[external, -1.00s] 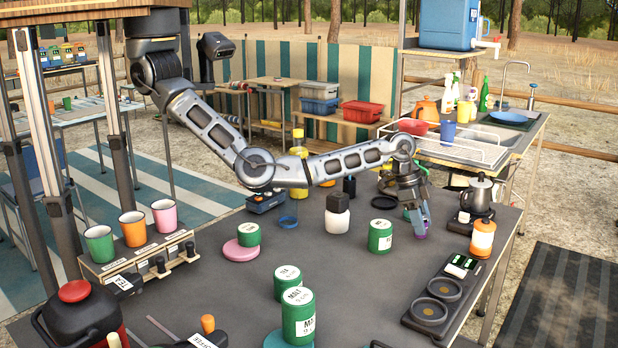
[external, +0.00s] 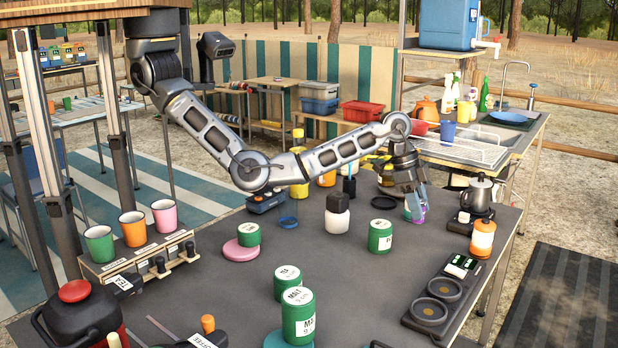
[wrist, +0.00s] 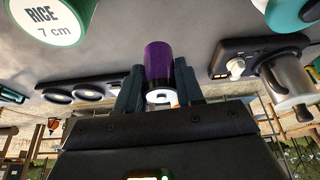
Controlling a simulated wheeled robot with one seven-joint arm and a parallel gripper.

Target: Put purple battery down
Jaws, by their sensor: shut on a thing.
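My gripper (external: 416,204) is at the back right part of the grey table, pointing down. It is shut on the purple battery (wrist: 158,58), a cylinder with a pale end, held between the two dark fingers in the wrist view. In the external view the battery (external: 423,212) shows only as a small purple patch between the fingers. I cannot tell whether its lower end is clear of the tabletop.
A kettle (external: 479,193) on a small stand and an orange-and-white canister (external: 483,238) are to the right. A dark unit with two round wells (external: 418,325) is at the front right. A green tin (external: 380,236) stands to the left. Table between is clear.

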